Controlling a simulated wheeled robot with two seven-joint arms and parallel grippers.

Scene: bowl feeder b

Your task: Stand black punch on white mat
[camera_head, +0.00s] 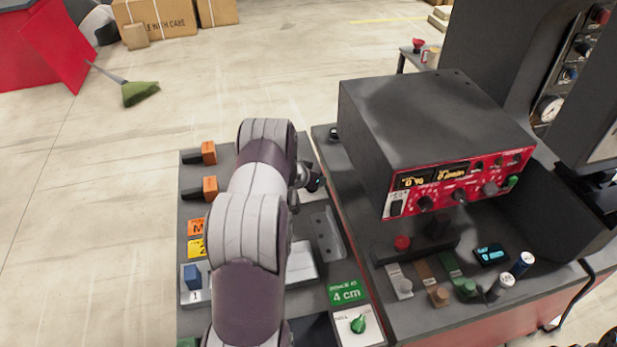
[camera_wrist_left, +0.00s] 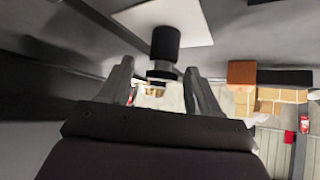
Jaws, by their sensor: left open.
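The black punch (camera_wrist_left: 165,42) has a thick cylinder with a narrower neck and collar. In the left wrist view, which looks upside down, its thick end meets the white mat (camera_wrist_left: 195,22) and it appears upright. My left gripper (camera_wrist_left: 157,74) is open, with a finger on each side of the punch's neck and collar end. Gaps show between the fingers and the punch. In the head view my left gripper (camera_head: 307,177) is low over the dark bench, mostly hidden by my arm, and only a sliver of the mat shows. My right gripper is not in view.
Orange-and-black items (camera_head: 208,188) lie along the bench's left edge. A grey box with a red front panel (camera_head: 460,180) stands close on the right. A green "4 cm" label (camera_head: 347,292) and a switch plate (camera_head: 352,327) are at the front. Several small blocks and cylinders lie right.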

